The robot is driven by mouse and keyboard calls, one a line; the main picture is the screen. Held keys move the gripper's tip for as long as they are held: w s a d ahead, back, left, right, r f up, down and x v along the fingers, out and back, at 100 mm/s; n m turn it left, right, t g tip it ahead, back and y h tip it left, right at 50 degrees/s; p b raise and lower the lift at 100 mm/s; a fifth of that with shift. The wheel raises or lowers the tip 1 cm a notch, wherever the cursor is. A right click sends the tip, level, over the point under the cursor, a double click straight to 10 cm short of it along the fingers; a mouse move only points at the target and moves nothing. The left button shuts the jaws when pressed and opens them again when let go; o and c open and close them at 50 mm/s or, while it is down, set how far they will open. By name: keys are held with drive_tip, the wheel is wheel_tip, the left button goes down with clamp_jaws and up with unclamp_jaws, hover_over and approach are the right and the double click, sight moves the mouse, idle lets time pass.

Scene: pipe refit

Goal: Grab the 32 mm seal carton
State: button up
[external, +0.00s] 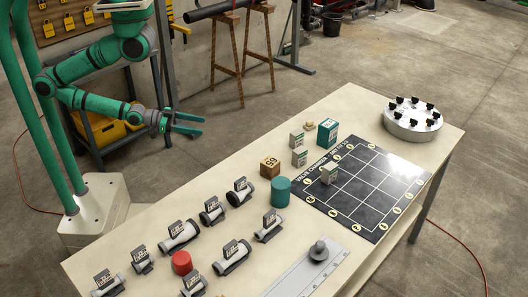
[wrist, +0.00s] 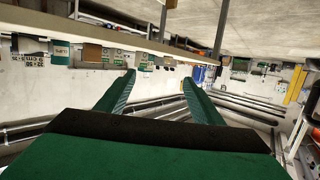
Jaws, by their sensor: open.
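Several small pale cartons with green markings stand on the table in the external view. One carton (external: 296,139) is at the back, a second carton (external: 300,157) stands just in front of it, and a third carton (external: 328,174) stands on the black grid mat. A larger teal carton (external: 327,132) stands to their right. Their size markings are too small to read, so I cannot tell which is the 32 mm seal carton. My gripper (external: 201,125) is open and empty in the air, left of the table and well apart from the cartons. Its open fingers also show in the wrist view (wrist: 158,77).
A brown cube marked 65 (external: 269,167), a teal cylinder (external: 280,191) and a red cylinder (external: 181,262) stand on the table. Several grey pipe pieces with black tags (external: 233,257) lie at the front left. A round white stand (external: 411,124) is at the far right.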

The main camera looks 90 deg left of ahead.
sight(303, 154)
drive_tip(key=a+r+x, duration=0.1)
drive_tip(key=x, duration=1.4)
drive_tip(key=w+d+r+m+h, duration=0.2)
drive_tip(key=w, duration=0.4)
drive_tip(key=w+d+r+m+g+h, duration=0.1)
drive_tip(key=w+d+r+m+h, duration=0.1)
drive_tip(key=w, duration=0.5)
drive_tip(key=w+d+r+m+g+h, duration=0.1)
drive_tip(key=w+d+r+m+h, duration=0.1)
drive_tip(key=w, duration=0.5)
drive_tip(key=shift+w+d+m+h, duration=0.25)
drive_tip(key=shift+m+h, duration=0.15)
drive_tip(key=shift+m, duration=0.3)
drive_tip(key=d+m+g+h, duration=0.1)
drive_tip(key=d, duration=0.2)
drive_tip(key=w+d+m+g+h, duration=0.1)
drive_tip(key=d+g, duration=0.1)
drive_tip(key=d, duration=0.1)
drive_tip(key=w+d+m+g+h, duration=0.1)
drive_tip(key=d+h, duration=0.1)
drive_tip(key=shift+d+g, duration=0.4)
drive_tip(key=x, duration=0.5)
drive_tip(key=shift+a+f+x, duration=0.15)
drive_tip(key=shift+x, duration=1.2)
drive_tip(key=shift+a+f+x, duration=0.1)
drive_tip(key=shift+f+x, duration=0.05)
drive_tip(key=shift+x, duration=1.2)
drive_tip(key=shift+w, duration=0.1)
drive_tip(key=c, duration=1.2)
